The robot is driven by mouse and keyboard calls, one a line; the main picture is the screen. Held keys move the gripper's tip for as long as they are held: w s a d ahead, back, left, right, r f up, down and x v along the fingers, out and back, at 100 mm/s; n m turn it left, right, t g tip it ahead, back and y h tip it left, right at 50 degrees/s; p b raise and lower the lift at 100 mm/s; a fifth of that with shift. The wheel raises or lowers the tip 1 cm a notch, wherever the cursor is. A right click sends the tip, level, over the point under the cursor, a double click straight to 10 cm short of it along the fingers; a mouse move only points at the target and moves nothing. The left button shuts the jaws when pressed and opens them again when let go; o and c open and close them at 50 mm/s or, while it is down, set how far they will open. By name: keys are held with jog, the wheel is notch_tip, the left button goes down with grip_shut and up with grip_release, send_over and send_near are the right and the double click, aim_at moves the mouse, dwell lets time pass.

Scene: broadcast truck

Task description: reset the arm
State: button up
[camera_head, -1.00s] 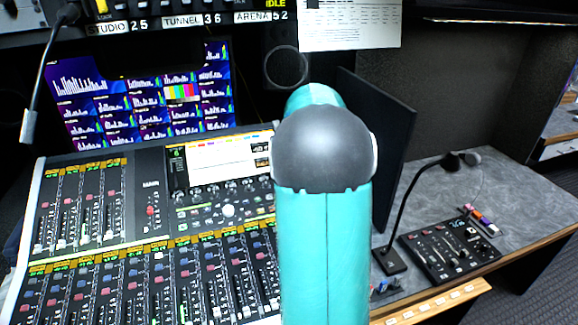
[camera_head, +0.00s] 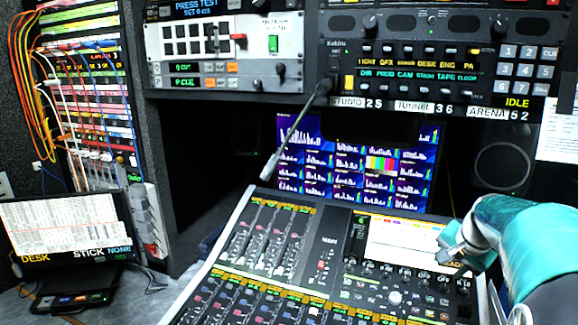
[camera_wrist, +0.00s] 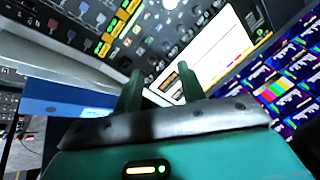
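My arm, teal with grey joints, enters the head view from the lower right. My gripper (camera_head: 452,246) is over the right part of the mixing console (camera_head: 245,262), near the lower edge of its built-in screen (camera_head: 405,238). In the wrist view my gripper (camera_wrist: 159,80) shows two dark green fingers standing apart with nothing between them. The console screen and rows of knobs lie beyond the fingers. How far the fingertips are from the console surface is hard to tell.
A gooseneck microphone (camera_head: 293,132) hangs down above the console's back left. A monitor (camera_head: 345,160) and a speaker (camera_head: 503,155) stand behind it. A patch rack (camera_head: 90,110) with cables and a small display (camera_head: 62,228) are at left. Equipment panels (camera_head: 225,55) overhang above.

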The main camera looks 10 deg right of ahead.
jog(key=s+a+r+n+y, duration=0.1)
jog(key=s+a+r+n, duration=0.15)
jog(key=a, duration=0.65)
jog(key=s+a+r+n, duration=0.1)
jog(key=s+a+n, duration=0.25)
jog(key=a, duration=0.55)
jog(key=s+a+f+n, duration=0.3)
jog(key=s+a+n, duration=0.3)
jog(key=s+a, duration=0.6)
jog(key=shift+s+a+n, duration=0.25)
jog(key=shift+s+n, duration=0.05)
jog(key=shift+s, duration=0.2)
